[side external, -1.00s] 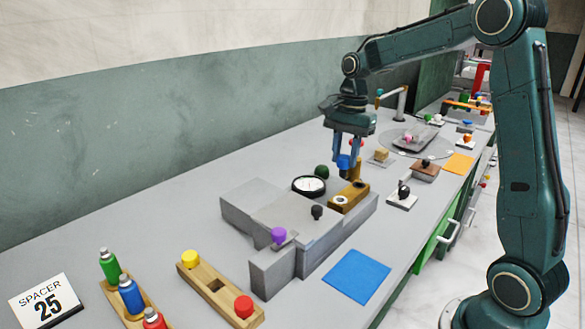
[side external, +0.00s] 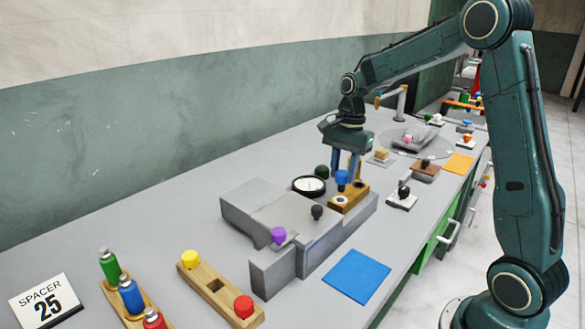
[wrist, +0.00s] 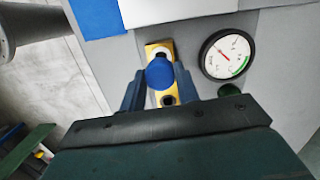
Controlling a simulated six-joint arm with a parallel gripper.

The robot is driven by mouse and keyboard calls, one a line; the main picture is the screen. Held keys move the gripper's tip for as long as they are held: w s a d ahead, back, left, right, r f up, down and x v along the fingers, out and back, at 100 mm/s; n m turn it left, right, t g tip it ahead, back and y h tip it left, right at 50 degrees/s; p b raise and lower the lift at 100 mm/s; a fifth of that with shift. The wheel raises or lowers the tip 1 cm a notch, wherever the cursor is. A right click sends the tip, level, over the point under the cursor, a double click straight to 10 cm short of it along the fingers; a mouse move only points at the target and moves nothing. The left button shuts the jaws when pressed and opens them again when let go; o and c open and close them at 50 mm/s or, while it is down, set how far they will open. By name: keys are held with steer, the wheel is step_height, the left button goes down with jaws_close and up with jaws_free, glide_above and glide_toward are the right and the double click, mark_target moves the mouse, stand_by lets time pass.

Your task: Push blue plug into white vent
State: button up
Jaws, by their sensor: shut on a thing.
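My gripper (side external: 345,178) is shut on the blue plug (side external: 341,178), a round-headed blue piece, low over the tan block (side external: 350,207). In the wrist view the plug (wrist: 160,73) sits between the fingers of my gripper (wrist: 158,85). A white ring with a dark centre, which looks like the white vent (side external: 341,200), is at the block's near end. In the wrist view the plug's head partly covers this vent (wrist: 160,51). A second opening (wrist: 168,100) shows on the block below the plug. The plug's lower end is hidden, so I cannot tell whether it touches the block.
A round dial gauge (side external: 309,185) and a dark green knob (side external: 322,171) stand beside the block. A black knob (side external: 317,212) and a purple knob (side external: 278,235) are nearer. A blue mat (side external: 356,276) lies in front.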

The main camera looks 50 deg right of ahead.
mark_target(342, 191)
steer(key=shift+f, duration=0.8)
steer(key=shift+f, duration=1.9)
stand_by(1.5)
steer(key=o, duration=1.1)
steer(key=shift+c, duration=0.2)
step_height(342, 191, up, 14)
steer(key=d, duration=0.1)
steer(key=shift+d+f, duration=0.15)
steer(key=shift+d, duration=0.2)
